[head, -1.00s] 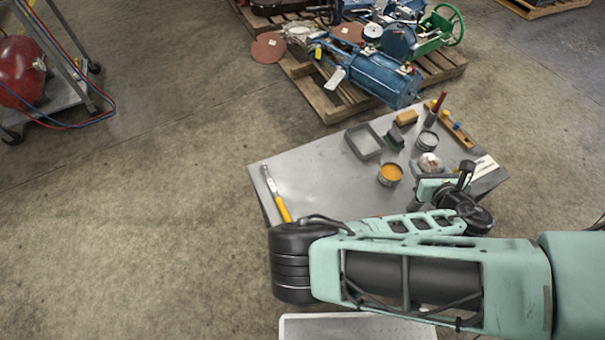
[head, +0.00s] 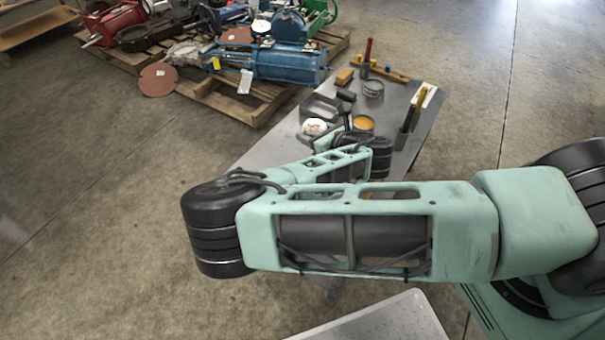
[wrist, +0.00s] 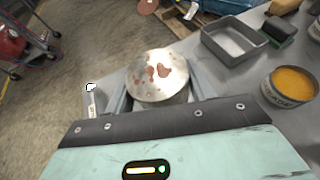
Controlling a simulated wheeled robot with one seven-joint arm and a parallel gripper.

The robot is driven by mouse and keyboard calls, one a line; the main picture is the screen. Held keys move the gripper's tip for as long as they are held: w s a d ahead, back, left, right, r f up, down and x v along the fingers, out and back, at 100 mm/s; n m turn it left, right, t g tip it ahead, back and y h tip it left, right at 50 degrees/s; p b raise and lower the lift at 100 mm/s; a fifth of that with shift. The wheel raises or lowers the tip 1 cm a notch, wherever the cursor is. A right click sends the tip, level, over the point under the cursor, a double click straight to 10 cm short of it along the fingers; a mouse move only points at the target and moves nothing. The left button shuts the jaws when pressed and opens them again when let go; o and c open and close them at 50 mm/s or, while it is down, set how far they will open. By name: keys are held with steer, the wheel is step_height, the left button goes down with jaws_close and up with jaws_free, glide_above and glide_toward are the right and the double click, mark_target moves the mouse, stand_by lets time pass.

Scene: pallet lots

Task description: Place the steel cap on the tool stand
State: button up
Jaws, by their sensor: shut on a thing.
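The steel cap (wrist: 157,75) is a round, dull metal lid with rust-brown patches. My gripper (wrist: 158,98) is shut on it, one finger on each side. In the head view the cap (head: 314,127) shows pale above the near part of the grey table, and my arm hides most of the gripper. A wooden rack (head: 394,76) with small coloured pieces lies at the table's far end, with a red-handled tool (head: 368,52) beside it. I cannot tell for sure which thing is the tool stand.
The grey table (head: 262,153) carries a grey tray (head: 322,106), a tin of orange stuff (head: 363,123), a grey tin (head: 374,88), a tan block (head: 344,76) and a yellow-handled tool (head: 415,107).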

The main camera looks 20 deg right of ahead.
mark_target(303, 154)
steer(key=w+b, duration=0.1)
steer(key=w+a+f+n+b, duration=0.1)
steer(key=shift+w+a+f+y+b, duration=0.2)
steer(key=shift+f+y+b, duration=0.1)
steer(key=shift+y, duration=0.1)
steer(key=shift+w+a+r+y+b, duration=0.2)
steer(key=shift+w+y+b, duration=0.1)
steer(key=shift+w+b, duration=0.2)
step_height(303, 154, down, 10)
steer(key=b, duration=0.2)
steer(key=shift+r+b, duration=0.15)
steer(key=shift+b, duration=0.25)
steer(key=shift+f, duration=0.2)
steer(key=o, duration=1.2)
steer(key=shift+g, duration=0.3)
